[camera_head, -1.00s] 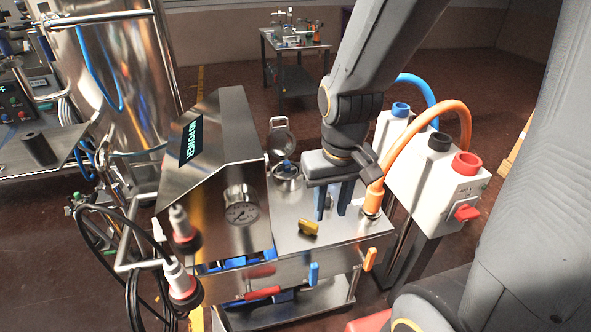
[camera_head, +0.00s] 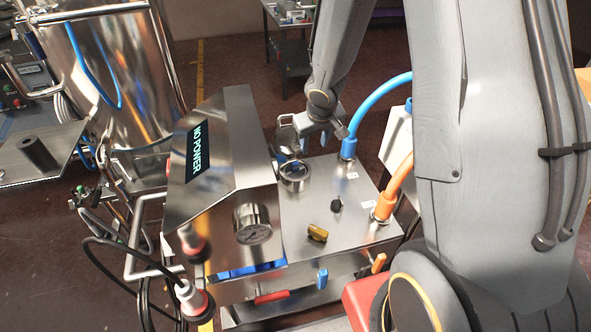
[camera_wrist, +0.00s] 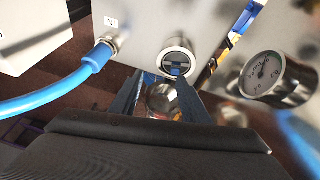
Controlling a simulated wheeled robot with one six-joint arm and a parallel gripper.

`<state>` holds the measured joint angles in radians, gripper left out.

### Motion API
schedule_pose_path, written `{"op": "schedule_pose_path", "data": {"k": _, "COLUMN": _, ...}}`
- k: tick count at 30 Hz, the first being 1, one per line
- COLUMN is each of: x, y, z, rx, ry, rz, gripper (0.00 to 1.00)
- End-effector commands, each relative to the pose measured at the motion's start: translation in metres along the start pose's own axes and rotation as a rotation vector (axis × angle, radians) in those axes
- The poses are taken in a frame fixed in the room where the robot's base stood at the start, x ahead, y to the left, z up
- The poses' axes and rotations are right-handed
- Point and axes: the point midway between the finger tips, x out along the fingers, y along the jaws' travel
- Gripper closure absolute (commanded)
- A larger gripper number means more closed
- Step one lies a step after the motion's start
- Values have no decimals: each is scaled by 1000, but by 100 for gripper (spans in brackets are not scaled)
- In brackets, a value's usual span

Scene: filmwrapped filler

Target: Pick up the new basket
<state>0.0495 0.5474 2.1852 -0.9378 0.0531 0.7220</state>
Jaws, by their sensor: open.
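No separate basket can be made out for certain. The machine's round steel port (camera_head: 295,177) is open, and its round lid (camera_head: 287,138) stands raised behind it. In the wrist view the port (camera_wrist: 178,50) shows a dark insert with a blue part (camera_wrist: 176,71) inside; I cannot tell whether this is a basket. My gripper (camera_head: 318,128) is at the back of the machine top, beside the raised lid. In the wrist view its two dark blue fingers (camera_wrist: 160,80) are apart and hold nothing. The shiny round lid (camera_wrist: 163,100) shows between and beyond them.
A blue hose (camera_head: 378,105) and an orange hose (camera_head: 398,180) plug into the machine top (camera_head: 345,205) on the right. A sloped hood (camera_head: 225,150) reads "NO POWER". A small table (camera_head: 290,40) stands behind.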

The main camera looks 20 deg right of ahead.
Motion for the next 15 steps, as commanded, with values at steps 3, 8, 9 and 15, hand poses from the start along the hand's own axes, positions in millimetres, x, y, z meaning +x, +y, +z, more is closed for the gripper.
{"op": "schedule_pose_path", "data": {"k": 3, "x": 24, "y": -8, "z": -15, "rx": -35, "ry": 24, "rz": -57, "gripper": 58}}
{"op": "schedule_pose_path", "data": {"k": 8, "x": 47, "y": -21, "z": -22, "rx": -64, "ry": 38, "rz": -124, "gripper": 58}}
{"op": "schedule_pose_path", "data": {"k": 9, "x": 51, "y": -23, "z": -23, "rx": -69, "ry": 38, "rz": -135, "gripper": 58}}
{"op": "schedule_pose_path", "data": {"k": 15, "x": 68, "y": -30, "z": -23, "rx": -78, "ry": 38, "rz": -160, "gripper": 58}}
